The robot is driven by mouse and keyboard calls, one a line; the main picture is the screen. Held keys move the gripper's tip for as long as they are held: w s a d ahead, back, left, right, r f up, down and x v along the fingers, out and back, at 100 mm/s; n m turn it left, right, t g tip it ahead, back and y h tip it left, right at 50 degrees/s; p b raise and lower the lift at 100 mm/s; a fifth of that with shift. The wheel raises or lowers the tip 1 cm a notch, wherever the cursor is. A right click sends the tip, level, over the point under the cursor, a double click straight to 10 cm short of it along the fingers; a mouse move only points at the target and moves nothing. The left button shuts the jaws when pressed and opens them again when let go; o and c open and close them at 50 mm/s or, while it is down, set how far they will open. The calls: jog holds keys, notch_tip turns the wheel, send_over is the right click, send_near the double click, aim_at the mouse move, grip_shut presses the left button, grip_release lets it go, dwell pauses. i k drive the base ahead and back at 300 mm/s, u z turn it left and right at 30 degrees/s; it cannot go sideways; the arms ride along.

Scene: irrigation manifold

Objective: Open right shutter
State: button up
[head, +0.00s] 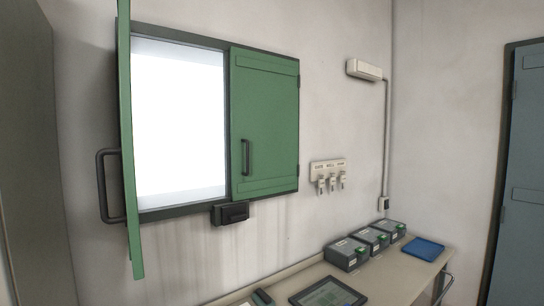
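The right shutter (268,120) is a green panel lying closed over the right half of the window, in a dark frame. Its dark vertical handle (246,157) is near its left edge. The left shutter (128,150) stands swung open toward me, seen nearly edge-on, with a dark handle (106,186) on its left side. The left half of the window opening (178,125) is bright white. My gripper is not in view.
A bench (390,277) below carries several grey boxes (347,254), a blue tray (424,248) and a dark tablet-like panel (328,294). A small black box (231,213) sits below the window. Tagged keys hang on a rack (329,171). A blue-grey door (520,180) is at the far right.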

aim_at(264, 87)
jog(key=u, duration=0.35)
jog(key=i, duration=0.85)
jog(key=u, duration=0.7)
